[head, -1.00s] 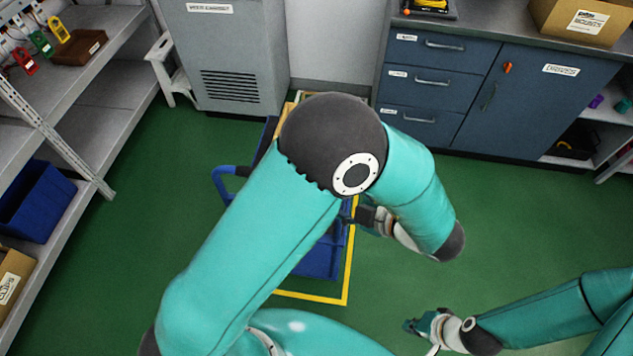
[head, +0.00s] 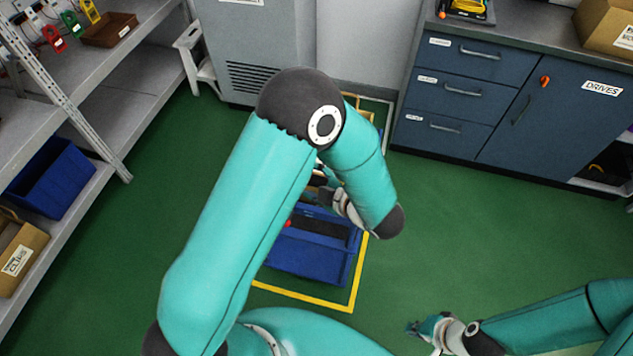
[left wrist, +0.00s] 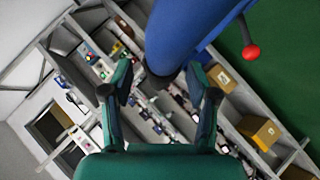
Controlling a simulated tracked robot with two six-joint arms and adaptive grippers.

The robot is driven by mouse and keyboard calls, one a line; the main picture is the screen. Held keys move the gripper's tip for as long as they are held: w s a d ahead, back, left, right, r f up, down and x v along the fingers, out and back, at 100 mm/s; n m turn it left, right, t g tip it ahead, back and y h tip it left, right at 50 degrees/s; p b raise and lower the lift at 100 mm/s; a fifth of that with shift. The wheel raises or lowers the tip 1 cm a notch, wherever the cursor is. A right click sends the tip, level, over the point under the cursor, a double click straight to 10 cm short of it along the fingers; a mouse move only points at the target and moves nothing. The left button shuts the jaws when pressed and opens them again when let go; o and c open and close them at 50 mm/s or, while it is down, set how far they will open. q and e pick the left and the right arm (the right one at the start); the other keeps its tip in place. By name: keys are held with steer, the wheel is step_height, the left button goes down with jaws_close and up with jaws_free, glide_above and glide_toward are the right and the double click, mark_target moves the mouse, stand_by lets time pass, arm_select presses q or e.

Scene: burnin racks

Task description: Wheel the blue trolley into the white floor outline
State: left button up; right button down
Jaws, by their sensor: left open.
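The blue trolley (head: 318,262) stands on the green floor inside a yellow floor outline (head: 352,290), partly hidden behind my left arm. A thin white floor line (head: 389,112) shows beyond it, near the drawers; most of it is hidden. My left gripper (head: 328,190) is above the trolley, partly hidden by its own arm. In the left wrist view it is open (left wrist: 160,76), with a thick blue bar (left wrist: 185,40) with a dark end close beyond the fingertips. I cannot tell whether they touch. My right gripper (head: 418,327) is low at the right, away from the trolley; its jaws are too small to judge.
A grey shelf rack (head: 95,130) with a blue bin (head: 52,178) stands left. A grey cabinet (head: 255,50) and a white step stool (head: 195,60) are at the back. A dark blue drawer cabinet (head: 460,90) stands back right. Green floor is clear at right.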

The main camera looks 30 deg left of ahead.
arm_select(q)
steer(key=shift+a, duration=0.15)
jaws_close()
stand_by(0.4)
